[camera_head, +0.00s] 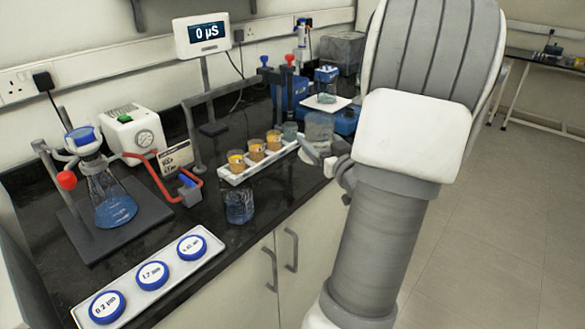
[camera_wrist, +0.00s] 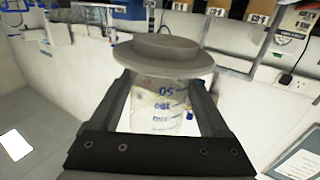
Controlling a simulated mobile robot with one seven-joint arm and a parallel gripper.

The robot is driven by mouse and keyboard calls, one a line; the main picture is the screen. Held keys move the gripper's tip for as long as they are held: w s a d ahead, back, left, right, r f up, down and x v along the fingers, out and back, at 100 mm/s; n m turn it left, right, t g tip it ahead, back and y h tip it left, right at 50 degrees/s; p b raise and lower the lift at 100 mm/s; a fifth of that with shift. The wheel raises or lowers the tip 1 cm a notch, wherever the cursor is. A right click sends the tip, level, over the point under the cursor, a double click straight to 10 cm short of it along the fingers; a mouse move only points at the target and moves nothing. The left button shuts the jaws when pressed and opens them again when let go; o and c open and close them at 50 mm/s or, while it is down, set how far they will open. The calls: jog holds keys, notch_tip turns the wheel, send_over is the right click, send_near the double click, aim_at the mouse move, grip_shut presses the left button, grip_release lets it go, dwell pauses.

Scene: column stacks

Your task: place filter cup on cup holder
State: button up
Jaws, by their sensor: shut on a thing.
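My gripper (camera_wrist: 160,115) is shut on a clear graduated cup, which I take as the filter cup (camera_wrist: 158,105), in the wrist view. The cup has blue markings and a wide grey round flange (camera_wrist: 163,55) at one end. In the head view my gripper (camera_head: 318,152) is at the counter's right front edge, partly hidden by my arm, with the clear cup (camera_head: 319,128) at it. A white rack (camera_head: 236,177) holds several small cups, amber and greyish, just left of my gripper. I cannot tell which thing is the cup holder.
A flask with a funnel (camera_head: 113,203) stands on a dark base at left, beside a white pump (camera_head: 133,130). A clear beaker (camera_head: 239,206) stands before the rack. A white tray (camera_head: 150,283) with blue-rimmed discs lies at front. A blue balance (camera_head: 340,118) stands behind my gripper.

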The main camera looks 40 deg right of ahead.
jog(key=w+a+f, duration=0.1)
jog(key=w, duration=0.1)
jog(key=w+f+b, duration=0.1)
jog(key=w+f, duration=0.1)
jog(key=w, duration=0.1)
jog(key=w+a+f, duration=0.1)
jog(key=w+f, duration=0.1)
jog(key=shift+w+a, duration=0.35)
jog(key=shift+w, duration=0.05)
jog(key=shift+f+b, duration=0.8)
jog(key=shift+f, duration=1.15)
jog(key=shift+f, duration=0.15)
jog(key=o, duration=1.2)
jog(key=shift+o, duration=0.2)
jog(key=shift+r, duration=0.2)
jog(key=shift+f, duration=0.1)
